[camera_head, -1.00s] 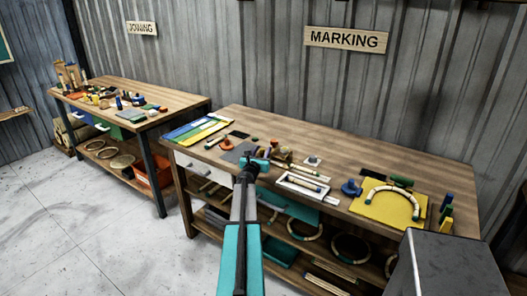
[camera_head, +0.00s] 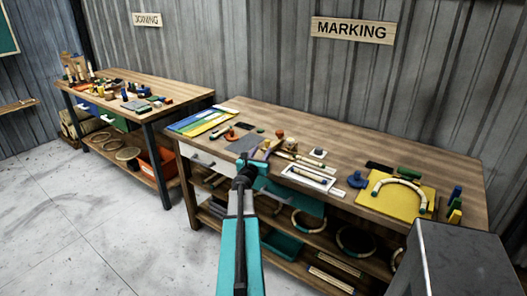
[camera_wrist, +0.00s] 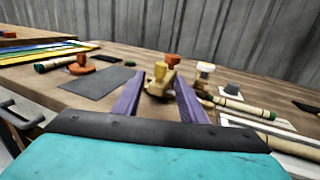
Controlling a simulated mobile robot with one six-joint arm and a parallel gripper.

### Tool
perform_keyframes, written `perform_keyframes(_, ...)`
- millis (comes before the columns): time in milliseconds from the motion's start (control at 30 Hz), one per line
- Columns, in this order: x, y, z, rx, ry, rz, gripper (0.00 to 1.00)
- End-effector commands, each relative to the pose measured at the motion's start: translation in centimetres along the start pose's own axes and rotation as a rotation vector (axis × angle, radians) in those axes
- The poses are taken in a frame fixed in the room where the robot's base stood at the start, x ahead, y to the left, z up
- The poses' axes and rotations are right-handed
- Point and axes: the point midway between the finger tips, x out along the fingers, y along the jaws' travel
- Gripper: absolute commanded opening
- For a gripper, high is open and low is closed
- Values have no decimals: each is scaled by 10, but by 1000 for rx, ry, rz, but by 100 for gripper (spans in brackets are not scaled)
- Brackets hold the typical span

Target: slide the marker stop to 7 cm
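In the wrist view, a brass-coloured block with a yellow knob (camera_wrist: 160,75) stands on the bench beyond and between my fingertips. It may be the marker stop, but I cannot be sure, and no scale or centimetre mark is readable. My gripper (camera_wrist: 158,95) has two purple fingers spread apart with nothing held between them. In the head view my gripper (camera_head: 262,158) is over the front part of the marking bench (camera_head: 340,150). The arm and gripper hide some of the bench there.
A white tray (camera_head: 309,179) with rattan pieces lies right of my gripper. A grey mat (camera_wrist: 100,86) and an orange tool (camera_wrist: 90,67) lie left. A yellow board (camera_head: 400,207) bears a bent rattan arc. A white-topped knob (camera_wrist: 205,69) stands close to the right finger.

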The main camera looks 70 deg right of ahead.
Motion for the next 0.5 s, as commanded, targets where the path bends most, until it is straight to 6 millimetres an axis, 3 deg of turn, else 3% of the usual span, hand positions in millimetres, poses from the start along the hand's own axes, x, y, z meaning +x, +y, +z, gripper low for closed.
perform_keyframes(200, -12, 0, 0, 0, 0, 0, 38)
perform_keyframes(500, -14, 0, 0, 0, 0, 0, 38)
